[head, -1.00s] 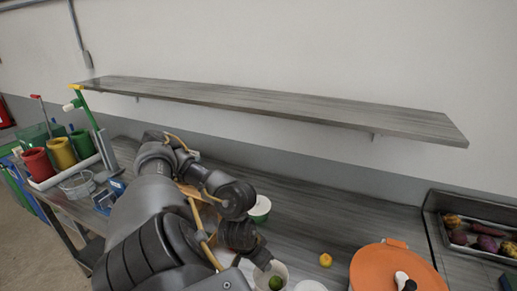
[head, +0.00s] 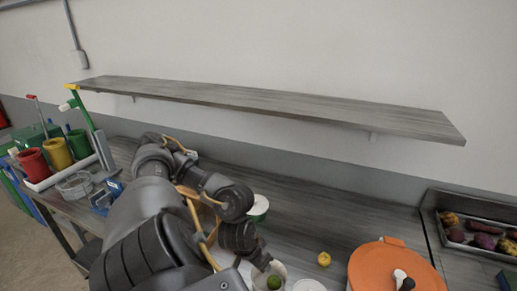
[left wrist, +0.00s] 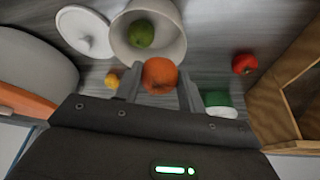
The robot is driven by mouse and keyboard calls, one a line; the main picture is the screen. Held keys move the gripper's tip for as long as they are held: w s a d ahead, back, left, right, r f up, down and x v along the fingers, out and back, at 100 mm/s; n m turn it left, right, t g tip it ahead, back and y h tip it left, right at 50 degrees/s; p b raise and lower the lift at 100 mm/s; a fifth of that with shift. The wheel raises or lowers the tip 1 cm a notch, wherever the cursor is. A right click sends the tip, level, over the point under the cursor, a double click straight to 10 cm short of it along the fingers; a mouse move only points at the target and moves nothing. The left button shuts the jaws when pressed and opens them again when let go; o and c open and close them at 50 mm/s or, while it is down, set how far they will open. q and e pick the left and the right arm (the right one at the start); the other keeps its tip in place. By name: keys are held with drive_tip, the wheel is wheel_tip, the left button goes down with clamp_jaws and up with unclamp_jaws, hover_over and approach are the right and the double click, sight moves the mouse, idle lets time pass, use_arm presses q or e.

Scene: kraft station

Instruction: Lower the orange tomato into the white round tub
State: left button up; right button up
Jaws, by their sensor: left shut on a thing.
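In the left wrist view, my left gripper (left wrist: 160,88) is shut on the orange tomato (left wrist: 159,73), held between its two fingers. The white round tub (left wrist: 176,50) is just beyond the tomato, and the tomato overlaps its near rim in the picture. I cannot tell the height between them. A green round fruit (left wrist: 141,33) lies inside the tub. In the head view, the tub and the green fruit (head: 274,283) show at the bottom edge beside my left arm; the orange tomato is hidden there. My right gripper is not in view.
A white lid (left wrist: 84,31) lies beside the tub. An orange pot (head: 385,268) stands right of the tub. A long shelf (head: 270,108) hangs above the counter.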

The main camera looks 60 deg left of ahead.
sight(259, 283)
use_arm(q)
drive_tip(key=shift+f+b, duration=1.2)
drive_tip(key=shift+f, duration=0.7)
drive_tip(key=shift+s+f, duration=0.1)
drive_tip(key=shift+f, duration=0.05)
drive_tip(key=shift+d, duration=0.1)
drive_tip(key=shift+f, duration=0.1)
drive_tip(key=shift+f, duration=0.15)
drive_tip(key=o, duration=1.1)
drive_tip(key=shift+c, duration=0.2)
